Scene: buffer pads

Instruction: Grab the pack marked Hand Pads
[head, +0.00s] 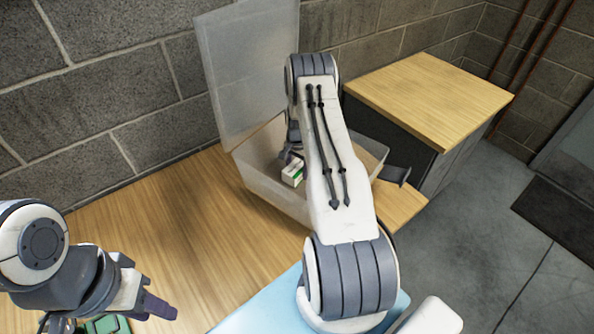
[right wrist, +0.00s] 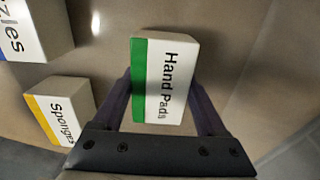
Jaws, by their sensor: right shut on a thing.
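The Hand Pads pack (right wrist: 165,80) is a white box with a green stripe and black lettering. In the right wrist view it sits between the two dark fingers of my right gripper (right wrist: 165,108), which is shut on it. In the head view the pack (head: 292,172) shows inside the translucent bin (head: 272,198), partly hidden by my right arm. My left gripper (head: 160,306) is low at the left over the table, away from the bin. I cannot tell whether its fingers are apart.
In the right wrist view, a yellow-striped Sponges pack (right wrist: 62,110) and a blue-striped pack (right wrist: 35,28) lie to the left. The bin's lid (head: 245,65) stands open against the wall. A wooden-topped cabinet (head: 430,95) stands at the right.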

